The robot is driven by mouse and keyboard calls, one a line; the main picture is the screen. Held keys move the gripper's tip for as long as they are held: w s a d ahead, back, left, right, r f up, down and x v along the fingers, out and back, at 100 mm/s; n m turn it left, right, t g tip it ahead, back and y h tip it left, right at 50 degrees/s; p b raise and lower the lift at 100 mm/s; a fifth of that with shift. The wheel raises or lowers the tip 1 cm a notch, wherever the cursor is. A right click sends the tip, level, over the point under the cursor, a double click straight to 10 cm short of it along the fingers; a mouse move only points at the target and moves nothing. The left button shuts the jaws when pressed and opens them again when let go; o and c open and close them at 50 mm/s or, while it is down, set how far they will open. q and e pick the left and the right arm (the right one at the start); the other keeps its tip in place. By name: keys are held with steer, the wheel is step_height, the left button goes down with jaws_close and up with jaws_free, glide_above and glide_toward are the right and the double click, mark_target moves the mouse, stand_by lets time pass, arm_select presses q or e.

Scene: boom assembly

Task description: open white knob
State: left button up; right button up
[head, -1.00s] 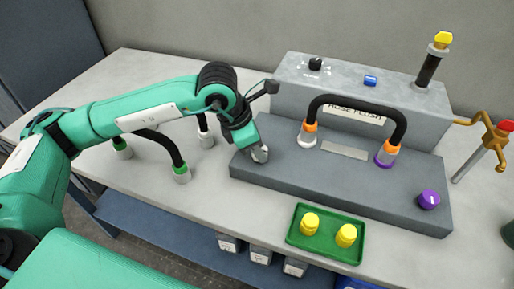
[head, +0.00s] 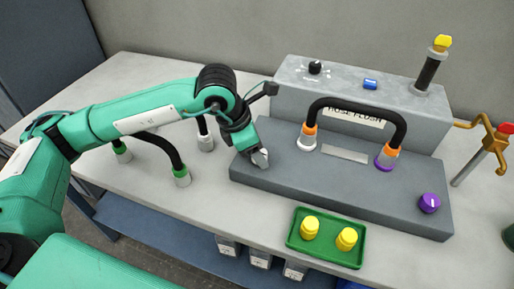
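My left gripper (head: 260,158) is at the left end of the dark grey base of the hose flush unit (head: 340,190). A small pale piece shows at its fingertips; I cannot tell whether it is the white knob or the fingers themselves. No white knob shows clearly elsewhere, and the gripper covers that spot. Whether the fingers are open or shut is too small to tell. A purple knob (head: 430,203) with a white mark sits at the base's right end. A black hose (head: 358,102) arches between a white-ringed port (head: 306,144) and a purple-ringed port (head: 385,163). My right gripper is out of view.
A green tray (head: 326,262) with two yellow caps lies in front of the base. Black hoses with green ends (head: 181,175) stand left, under my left arm. A brass tap with a red top (head: 503,131) stands right.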

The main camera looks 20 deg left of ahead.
arm_select(q)
steer(key=v, duration=1.3)
steer(key=shift+r+b, duration=0.3)
steer(key=shift+b, duration=0.05)
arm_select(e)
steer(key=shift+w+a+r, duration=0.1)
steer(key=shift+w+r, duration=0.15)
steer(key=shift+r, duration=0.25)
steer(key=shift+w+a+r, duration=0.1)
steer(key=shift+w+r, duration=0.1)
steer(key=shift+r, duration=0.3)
